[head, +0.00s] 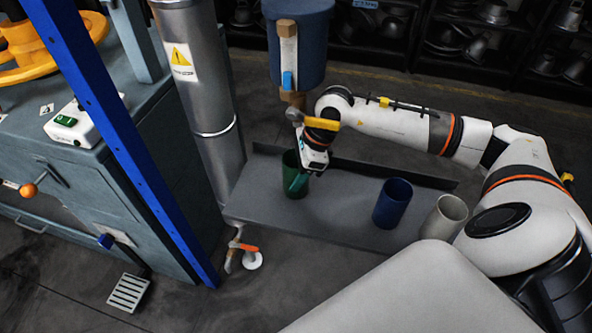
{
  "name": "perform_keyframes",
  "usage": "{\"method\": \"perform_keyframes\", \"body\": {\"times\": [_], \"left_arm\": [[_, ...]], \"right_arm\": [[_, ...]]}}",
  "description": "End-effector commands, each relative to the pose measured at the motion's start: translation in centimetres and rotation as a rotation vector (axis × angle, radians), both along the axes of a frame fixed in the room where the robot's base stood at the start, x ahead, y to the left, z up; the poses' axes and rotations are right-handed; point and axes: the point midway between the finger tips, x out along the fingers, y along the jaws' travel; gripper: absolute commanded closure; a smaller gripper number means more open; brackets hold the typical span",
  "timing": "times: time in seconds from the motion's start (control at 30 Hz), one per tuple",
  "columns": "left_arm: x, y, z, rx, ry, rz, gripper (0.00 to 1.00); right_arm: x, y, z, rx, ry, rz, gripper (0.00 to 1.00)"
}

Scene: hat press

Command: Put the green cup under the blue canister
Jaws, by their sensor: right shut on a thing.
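The green cup (293,180) stands upright, or nearly so, at the left part of the grey shelf (330,212). The blue canister (298,42) hangs above the shelf, with a sight strip on its front and a brass outlet with a yellow handle at its bottom. The green cup is below the canister's outlet in the picture. My right gripper (300,178) reaches in from the right and is shut on the green cup at its right side. I cannot tell whether the cup's base touches the shelf. My left gripper is not in view.
A blue cup (392,204) and a white cup (443,217) stand on the shelf to the right. A metal pipe (203,100) and a blue post (120,140) rise on the left beside a teal machine (100,185). An orange-handled valve (240,248) sits low at the shelf's left end.

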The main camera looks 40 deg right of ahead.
Motion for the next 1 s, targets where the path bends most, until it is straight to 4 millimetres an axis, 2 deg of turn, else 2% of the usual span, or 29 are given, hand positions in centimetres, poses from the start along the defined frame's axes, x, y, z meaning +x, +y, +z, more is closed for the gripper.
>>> {"method": "perform_keyframes", "body": {"times": [0.07,0.1,0.2,0.7,0.77,1.0], "left_arm": [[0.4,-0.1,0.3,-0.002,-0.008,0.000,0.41],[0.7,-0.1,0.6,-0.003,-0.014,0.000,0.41],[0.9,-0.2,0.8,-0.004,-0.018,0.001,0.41],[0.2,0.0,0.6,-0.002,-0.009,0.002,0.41],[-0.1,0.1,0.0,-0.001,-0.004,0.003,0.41],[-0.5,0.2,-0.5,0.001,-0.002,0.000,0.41]], "right_arm": [[0.0,0.0,-0.1,0.000,0.000,0.000,0.73],[0.0,0.0,-0.1,0.000,0.000,0.000,0.43],[0.0,0.0,-0.1,0.000,0.000,0.000,0.27],[0.0,0.0,0.2,0.000,0.000,0.000,0.26],[0.0,-0.1,0.5,0.000,-0.001,0.000,0.26],[-0.9,-2.0,5.3,-0.005,-0.003,-0.001,0.26]]}}
